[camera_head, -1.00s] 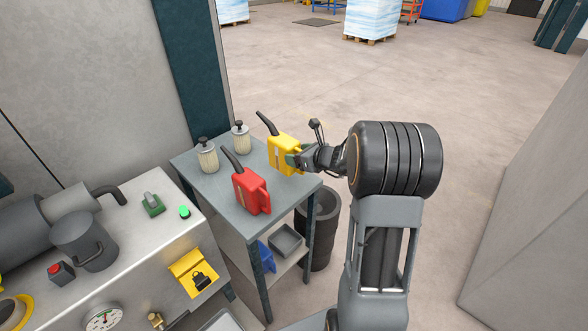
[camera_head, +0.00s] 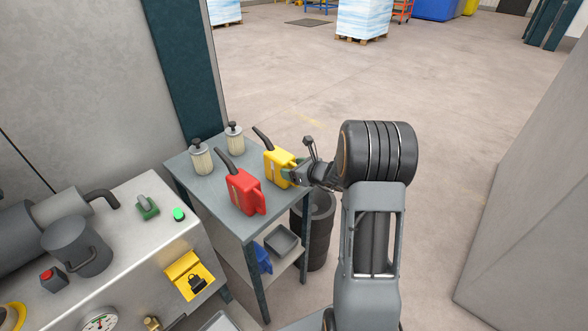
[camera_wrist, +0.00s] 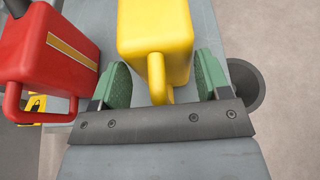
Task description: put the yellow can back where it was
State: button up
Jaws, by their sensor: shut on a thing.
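The yellow can (camera_head: 278,168), with a dark spout, is upright at the right side of the grey table's top (camera_head: 215,195). My gripper (camera_head: 289,175) is shut on it from the right, at its handle end. In the wrist view, the green finger pads (camera_wrist: 160,86) stand on both sides of the can's yellow handle (camera_wrist: 157,75). I cannot tell whether its base touches the table. A red can (camera_head: 244,190) stands just to its left and nearer, also in the wrist view (camera_wrist: 50,50).
Two pale filter-like canisters (camera_head: 201,158) (camera_head: 235,138) stand at the table's back left. The lower shelf holds a grey bin (camera_head: 282,241) and a blue one (camera_head: 263,258). A dark barrel (camera_head: 317,235) stands right of the table.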

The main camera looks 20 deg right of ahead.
jog(key=o, duration=1.2)
jog(key=shift+f, duration=0.1)
jog(key=shift+s+r, duration=0.1)
jog(key=shift+r, duration=0.15)
jog(key=b+v, duration=0.1)
jog(key=v, duration=1)
jog(key=s+a+r+n+g+y, duration=0.1)
jog(key=s+a+n+g, duration=0.25)
jog(key=a+n, duration=0.35)
jog(key=s+a+r+n+g, duration=0.1)
jog(key=s+a+n+g, duration=0.25)
jog(key=a+n, duration=0.35)
jog(key=s+r+n+h, duration=0.1)
jog(key=s+n+h, duration=0.1)
jog(key=n, duration=0.3)
jog(key=s+n+h, duration=0.2)
jog(key=s+n, duration=0.2)
jog(key=n, duration=0.2)
jog(key=s+r+n+g+h, duration=0.1)
jog(key=s+n+h, duration=0.1)
jog(key=s+n, duration=0.2)
jog(key=shift+s+a+r+n+h, duration=0.1)
jog(key=shift+a+r+n+h, duration=0.05)
jog(key=shift+n, duration=0.45)
jog(key=shift+a+r+n+h, duration=0.15)
jog(key=shift+a+n, duration=0.05)
jog(key=shift+n, duration=0.4)
